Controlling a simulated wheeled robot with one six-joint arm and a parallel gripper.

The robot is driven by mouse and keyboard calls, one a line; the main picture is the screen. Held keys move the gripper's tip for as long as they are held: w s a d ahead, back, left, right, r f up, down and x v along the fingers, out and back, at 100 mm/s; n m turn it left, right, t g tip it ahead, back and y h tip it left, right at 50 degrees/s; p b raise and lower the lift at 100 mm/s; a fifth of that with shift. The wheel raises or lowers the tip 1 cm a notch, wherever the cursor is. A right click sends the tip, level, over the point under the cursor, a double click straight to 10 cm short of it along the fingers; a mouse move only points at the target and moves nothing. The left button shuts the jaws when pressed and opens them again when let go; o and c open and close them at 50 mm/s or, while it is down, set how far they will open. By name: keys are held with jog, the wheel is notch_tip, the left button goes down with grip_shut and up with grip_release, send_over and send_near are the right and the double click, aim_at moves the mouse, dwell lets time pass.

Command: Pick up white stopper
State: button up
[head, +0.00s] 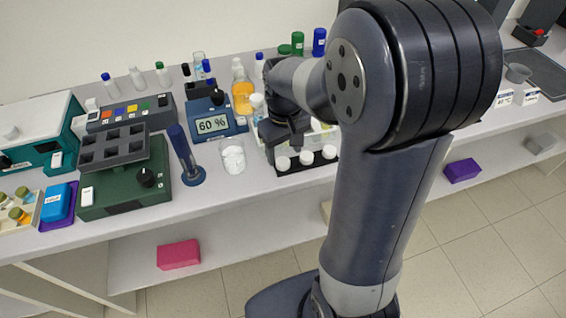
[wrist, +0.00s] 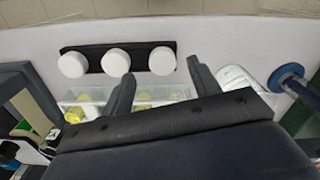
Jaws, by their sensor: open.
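Three white stoppers stand in a row on a black holder (wrist: 92,50) near the bench's front edge. In the wrist view they are the left stopper (wrist: 71,65), the middle stopper (wrist: 117,62) and the right stopper (wrist: 162,61). In the head view the row shows as stoppers (head: 283,163), (head: 306,158) and (head: 329,152), just in front of my gripper (head: 284,146). My gripper (wrist: 160,70) is open and empty. Its fingertips point toward the row, and the wrist view's right stopper appears between them. I cannot tell how high the fingers are above it.
A clear tray (wrist: 88,95) with yellow-topped items lies under my fingers. A beaker of white material (head: 232,157) and a blue stand (head: 192,172) are on the left. A 60 % display unit (head: 213,122) and bottles stand behind. The front strip of bench is clear.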

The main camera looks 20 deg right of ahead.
aim_at(284, 163)
notch_tip(284, 163, down, 3)
jog(key=shift+s+a+f, duration=0.1)
jog(key=shift+s+f, duration=0.05)
jog(key=shift+f, duration=0.05)
jog(key=c, duration=1)
